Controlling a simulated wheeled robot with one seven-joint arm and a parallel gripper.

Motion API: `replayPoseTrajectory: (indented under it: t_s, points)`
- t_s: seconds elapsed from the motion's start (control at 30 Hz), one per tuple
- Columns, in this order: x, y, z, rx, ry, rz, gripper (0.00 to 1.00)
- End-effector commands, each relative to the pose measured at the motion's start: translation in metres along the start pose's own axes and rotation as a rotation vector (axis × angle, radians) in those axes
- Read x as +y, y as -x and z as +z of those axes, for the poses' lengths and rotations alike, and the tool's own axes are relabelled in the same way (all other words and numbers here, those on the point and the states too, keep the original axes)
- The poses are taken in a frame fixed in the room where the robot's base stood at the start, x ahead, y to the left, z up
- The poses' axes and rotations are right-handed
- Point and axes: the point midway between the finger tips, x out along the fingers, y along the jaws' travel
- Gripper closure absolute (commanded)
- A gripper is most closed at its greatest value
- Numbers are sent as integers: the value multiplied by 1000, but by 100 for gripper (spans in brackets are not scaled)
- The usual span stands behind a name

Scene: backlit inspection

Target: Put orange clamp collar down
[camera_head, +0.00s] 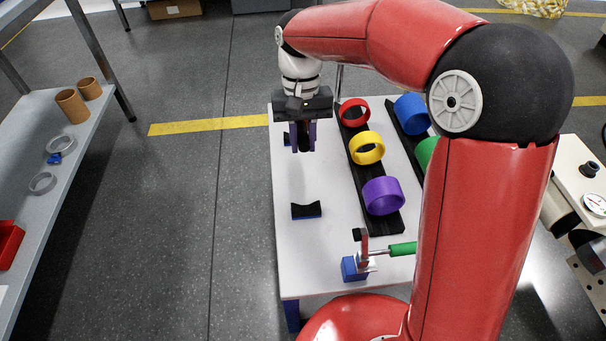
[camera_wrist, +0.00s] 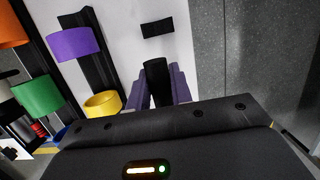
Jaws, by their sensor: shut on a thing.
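My gripper (camera_head: 303,137) points down over the far left of the white table, its purple fingers showing in both views. It is shut on a black thing (camera_wrist: 157,82), seen between the fingers in the wrist view; no orange shows on it. Its lower end and any contact with the table cannot be told. An orange ring (camera_wrist: 10,27) shows at the upper left of the wrist view, beside the green ring (camera_wrist: 38,96). The orange ring is hidden behind my arm in the head view. No other orange collar shows.
A black cradle (camera_head: 306,210) stands on the white table (camera_head: 290,255). Red (camera_head: 353,112), yellow (camera_head: 366,148) and purple (camera_head: 382,196) rings sit on a black rail; a blue ring (camera_head: 411,113) sits on another. A green-handled clamp (camera_head: 402,249) is at the near edge. The table's left strip is mostly clear.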

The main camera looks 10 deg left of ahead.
Motion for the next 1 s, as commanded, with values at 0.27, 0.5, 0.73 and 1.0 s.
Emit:
replayPoseTrajectory:
  t_s: [0.27, 0.5, 0.73, 1.0]
  points:
    - [0, -50, -12, 2, 0, -1, 100]
    - [0, -69, -16, 0, 1, 0, 100]
    - [0, -104, -24, 1, 0, -1, 100]
    - [0, -111, -26, 4, 0, -1, 100]
